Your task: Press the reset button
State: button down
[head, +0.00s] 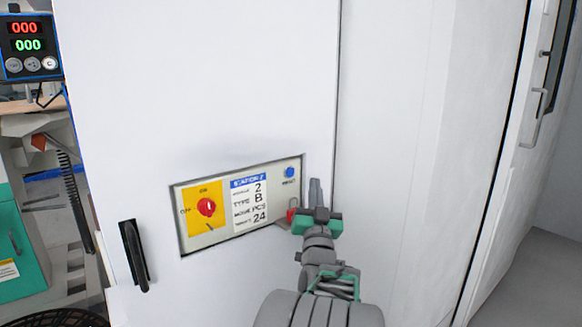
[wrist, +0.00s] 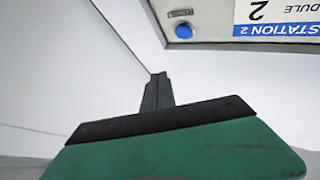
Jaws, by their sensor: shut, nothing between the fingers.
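The blue reset button (head: 289,172) is a small round button at the upper right of the control panel (head: 222,238) on the white cabinet door. It also shows in the wrist view, upside down (wrist: 183,31), near the top edge. My gripper (head: 315,186) is just right of the panel and slightly below the button, apart from it in the picture. Its fingers are shut and empty, and they show in the wrist view (wrist: 157,82) below and left of the button. How far the fingertips are from the door surface is hard to tell.
Left of the button are a station label (head: 247,202) and a red rotary switch (head: 206,207) on yellow. A black door handle (head: 134,256) is at lower left. A counter display (head: 27,45) stands at upper left. The door above the panel is bare.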

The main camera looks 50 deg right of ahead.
aim_at(290, 173)
jog(key=w+p, duration=0.3)
jog(key=p, duration=0.1)
jog(key=w+d+p, duration=0.1)
jog(key=w+p, duration=0.2)
jog(key=p, duration=0.1)
jog(key=shift+w+d, duration=0.15)
jog(key=shift+w, duration=0.05)
jog(key=shift+w+r+p, duration=0.15)
jog(key=shift+w+p, duration=0.05)
jog(key=shift+p, duration=0.4)
dwell(1.3)
jog(key=shift+w+d+p, duration=0.1)
jog(key=shift+w+p, duration=0.1)
jog(key=shift+p, duration=0.1)
